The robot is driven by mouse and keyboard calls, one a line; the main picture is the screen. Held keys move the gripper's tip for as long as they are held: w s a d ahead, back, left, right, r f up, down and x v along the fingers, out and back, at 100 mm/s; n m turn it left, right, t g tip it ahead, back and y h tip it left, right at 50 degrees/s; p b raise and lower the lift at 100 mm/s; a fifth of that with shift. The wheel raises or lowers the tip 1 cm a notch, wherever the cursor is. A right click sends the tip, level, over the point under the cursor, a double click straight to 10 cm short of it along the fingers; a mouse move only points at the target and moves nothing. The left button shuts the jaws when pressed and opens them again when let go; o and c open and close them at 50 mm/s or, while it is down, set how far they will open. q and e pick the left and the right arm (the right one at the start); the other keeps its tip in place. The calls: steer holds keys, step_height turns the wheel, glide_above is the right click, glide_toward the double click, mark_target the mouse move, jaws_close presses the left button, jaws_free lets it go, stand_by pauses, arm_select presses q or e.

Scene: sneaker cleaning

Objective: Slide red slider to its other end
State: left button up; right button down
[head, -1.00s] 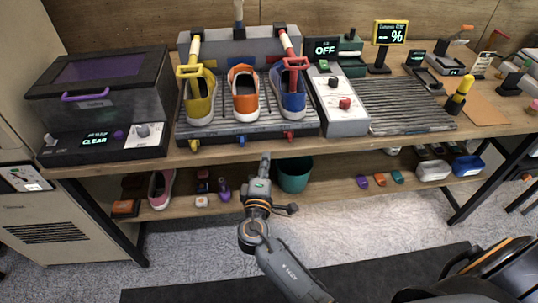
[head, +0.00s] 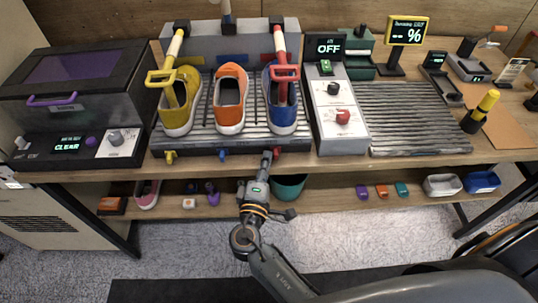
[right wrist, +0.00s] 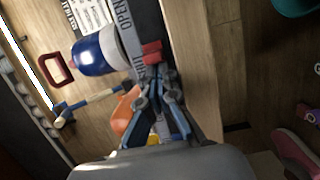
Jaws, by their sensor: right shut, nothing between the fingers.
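The red slider (head: 277,153) is a small red tab on the front edge of the shoe rack (head: 190,146), below the blue sneaker (head: 283,112). In the right wrist view the red slider (right wrist: 152,48) stands out from a grey strip lettered "OPEN" and, beside the slider, what reads as "HUT", partly hidden. My right gripper (head: 267,157) is shut and empty just left of the slider in the head view. In the right wrist view its fingertips (right wrist: 150,72) are right by the slider; I cannot tell whether they touch. My left gripper is not in view.
A yellow slider (head: 170,157) and a blue slider (head: 222,154) sit along the same edge to the left. A white control box (head: 338,100) with a red knob (head: 343,116) stands right of the rack. A teal bin (head: 289,187) is below the tabletop.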

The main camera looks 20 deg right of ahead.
mark_target(289, 148)
steer(key=shift+s+a, duration=0.1)
steer(key=shift+a, duration=0.05)
steer(key=d, duration=0.2)
steer(key=s+d, duration=0.1)
steer(key=d, duration=0.1)
steer(key=shift+s+d, duration=0.1)
steer(key=shift+d, duration=0.05)
steer(key=shift+s+d, duration=0.1)
steer(key=shift+d, duration=0.3)
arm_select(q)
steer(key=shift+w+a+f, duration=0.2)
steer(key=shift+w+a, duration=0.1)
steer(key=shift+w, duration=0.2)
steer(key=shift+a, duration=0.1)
arm_select(e)
steer(key=shift+s, duration=0.1)
steer(key=shift+s+a, duration=0.2)
steer(key=shift+s, duration=0.05)
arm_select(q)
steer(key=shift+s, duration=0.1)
arm_select(e)
steer(key=v, duration=1.1)
steer(key=shift+a, duration=0.2)
